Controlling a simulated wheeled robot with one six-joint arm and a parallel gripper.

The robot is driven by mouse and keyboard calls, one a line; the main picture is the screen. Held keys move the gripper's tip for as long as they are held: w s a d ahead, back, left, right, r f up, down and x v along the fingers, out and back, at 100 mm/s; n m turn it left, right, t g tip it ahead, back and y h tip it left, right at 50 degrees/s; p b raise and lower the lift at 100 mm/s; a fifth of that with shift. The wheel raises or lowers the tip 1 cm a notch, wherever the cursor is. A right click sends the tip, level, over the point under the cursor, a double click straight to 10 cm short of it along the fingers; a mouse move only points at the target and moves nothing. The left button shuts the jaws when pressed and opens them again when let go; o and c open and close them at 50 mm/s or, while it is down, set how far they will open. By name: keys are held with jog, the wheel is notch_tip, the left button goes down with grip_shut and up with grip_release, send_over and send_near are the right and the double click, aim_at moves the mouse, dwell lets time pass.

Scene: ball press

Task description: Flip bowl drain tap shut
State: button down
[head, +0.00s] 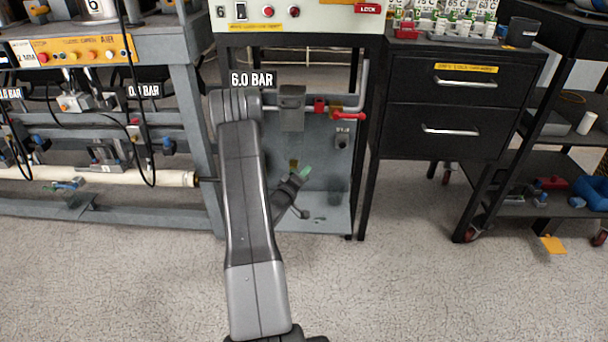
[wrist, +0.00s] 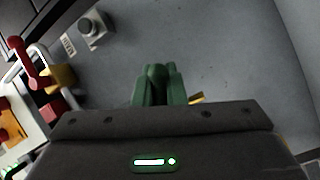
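I cannot pick out the bowl drain tap for certain. A small yellow part (head: 294,164) shows just left of my gripper (head: 304,172) in the head view, low on the grey panel. In the wrist view a yellow sliver (wrist: 197,99) shows just right of the fingers, mostly hidden by my gripper's body. My green fingers (wrist: 158,84) look closed together with nothing visible between them. A grey block (head: 292,105), perhaps the bowl unit, hangs above on the panel. Whether the fingers touch the yellow part cannot be told.
A red lever (head: 348,116) sits on the pipe at upper right of the panel; it also shows in the wrist view (wrist: 29,55). A dark knob (wrist: 86,27) is beside a label. A black drawer cabinet (head: 455,95) stands right. The lower panel is mostly bare.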

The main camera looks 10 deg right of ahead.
jog(key=shift+d+r+n+t+h+b, duration=0.1)
jog(key=shift+r+n+t+h+b, duration=0.3)
jog(key=shift+n, duration=0.85)
jog(key=shift+r+n+t+h+b, duration=0.1)
jog(key=shift+r+n+t+b, duration=0.45)
jog(key=shift+n, duration=0.7)
jog(key=shift+f, duration=0.15)
jog(key=c, duration=1.5)
grip_release()
jog(key=p+v, duration=0.2)
jog(key=v, duration=1.2)
jog(key=shift+d+p, duration=0.1)
jog(key=shift+p, duration=0.25)
